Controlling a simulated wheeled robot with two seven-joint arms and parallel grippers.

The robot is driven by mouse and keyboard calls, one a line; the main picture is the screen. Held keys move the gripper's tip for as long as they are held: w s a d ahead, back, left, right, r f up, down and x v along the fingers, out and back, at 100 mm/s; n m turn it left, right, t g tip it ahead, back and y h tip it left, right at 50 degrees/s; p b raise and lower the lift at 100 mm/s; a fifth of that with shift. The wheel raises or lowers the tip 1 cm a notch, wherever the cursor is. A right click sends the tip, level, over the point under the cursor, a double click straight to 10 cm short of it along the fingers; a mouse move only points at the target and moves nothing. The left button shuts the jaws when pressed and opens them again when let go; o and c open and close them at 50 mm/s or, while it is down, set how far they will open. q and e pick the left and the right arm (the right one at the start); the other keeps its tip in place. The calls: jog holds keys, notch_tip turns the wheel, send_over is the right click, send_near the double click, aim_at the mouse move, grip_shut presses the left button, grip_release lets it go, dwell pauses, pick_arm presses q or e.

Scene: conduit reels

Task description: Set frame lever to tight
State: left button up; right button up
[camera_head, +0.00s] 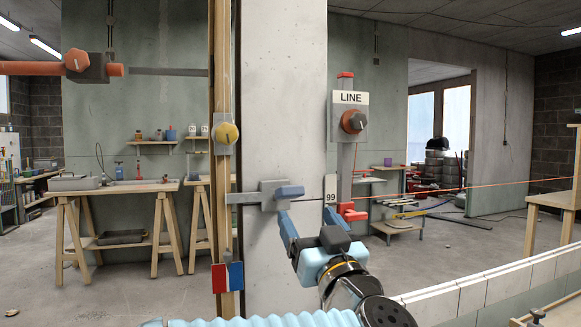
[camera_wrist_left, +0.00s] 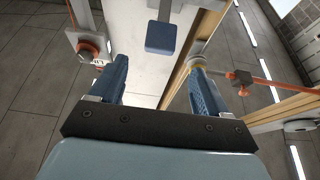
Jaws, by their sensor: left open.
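In the left wrist view the blue handle (camera_wrist_left: 160,38) shows ahead of the fingertips, near the middle of the gap. My left gripper (camera_head: 308,217) is open, with blue fingers, just below and to the right of the handle. Its fingers (camera_wrist_left: 158,70) are spread with nothing gripped between them. No tight marking can be read.
A LINE sign (camera_head: 350,98) with an orange-grey knob (camera_head: 354,122) stands on a grey upright at right. A tag reading 99 (camera_head: 330,191) hangs near the gripper. An orange line (camera_head: 455,191) runs right. A yellow knob (camera_head: 227,133) is on the wooden upright (camera_head: 222,60).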

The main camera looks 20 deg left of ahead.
aim_at(284, 195)
pick_arm(q)
jog(key=p+x, duration=0.2)
jog(key=x, duration=1)
jog(key=shift+w+a+r, duration=0.15)
jog(key=shift+w+a, duration=0.05)
jog(key=shift+w, duration=0.1)
